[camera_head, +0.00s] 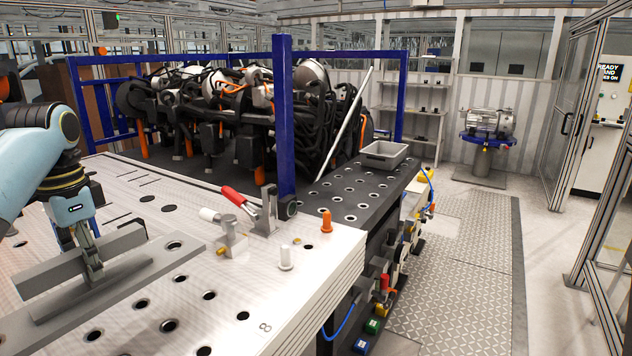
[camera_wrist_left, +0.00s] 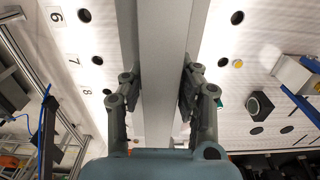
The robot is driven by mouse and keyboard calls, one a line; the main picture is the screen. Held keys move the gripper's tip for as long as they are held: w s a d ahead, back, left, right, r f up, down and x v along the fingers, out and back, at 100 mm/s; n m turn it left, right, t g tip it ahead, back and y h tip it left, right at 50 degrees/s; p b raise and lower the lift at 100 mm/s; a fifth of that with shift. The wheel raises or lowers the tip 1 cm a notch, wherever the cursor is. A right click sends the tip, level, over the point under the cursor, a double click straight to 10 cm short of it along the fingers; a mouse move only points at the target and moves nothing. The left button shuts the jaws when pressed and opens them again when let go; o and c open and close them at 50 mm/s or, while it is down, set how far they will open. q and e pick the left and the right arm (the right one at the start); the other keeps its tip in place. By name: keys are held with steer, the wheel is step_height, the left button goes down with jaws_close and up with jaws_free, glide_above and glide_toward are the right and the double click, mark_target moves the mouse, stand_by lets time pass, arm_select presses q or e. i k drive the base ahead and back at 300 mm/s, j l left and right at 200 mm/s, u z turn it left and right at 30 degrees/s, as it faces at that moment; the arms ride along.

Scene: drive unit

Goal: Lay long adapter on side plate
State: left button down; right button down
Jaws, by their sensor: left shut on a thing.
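The long adapter (camera_head: 52,271) is a straight grey bar at the left of the head view. My left gripper (camera_head: 92,266) points down and is shut on it near its middle. In the left wrist view the grey bar (camera_wrist_left: 166,60) runs between the two fingers of the left gripper (camera_wrist_left: 160,92). A long flat grey plate (camera_head: 150,270), which looks like the side plate, lies on the white perforated table below the bar. I cannot tell whether the bar touches the plate. My right gripper is not in view.
On the white table (camera_head: 235,305) stand a red-handled toggle clamp (camera_head: 240,203), a white peg (camera_head: 286,258) and an orange peg (camera_head: 326,221). A blue post (camera_head: 284,115) rises behind them. A grey bin (camera_head: 385,154) sits on the dark table beyond.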

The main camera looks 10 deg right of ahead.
mark_target(364, 183)
steer(key=k+z, duration=0.1)
steer(key=z, duration=1.05)
steer(key=i+z, duration=0.65)
steer(key=z, duration=0.15)
steer(key=i+j, duration=0.2)
steer(key=i, duration=0.3)
steer(key=i+j, duration=0.2)
steer(key=i, duration=0.25)
steer(key=i+j, duration=0.2)
steer(key=i, duration=0.3)
steer(key=i+l+u, duration=0.1)
steer(key=i+u, duration=0.25)
steer(key=i+l+u, duration=0.15)
steer(key=i+u, duration=0.25)
steer(key=j+u, duration=0.1)
steer(key=u, duration=1.15)
steer(key=i+j, duration=0.25)
steer(key=i, duration=0.2)
steer(key=u, duration=0.05)
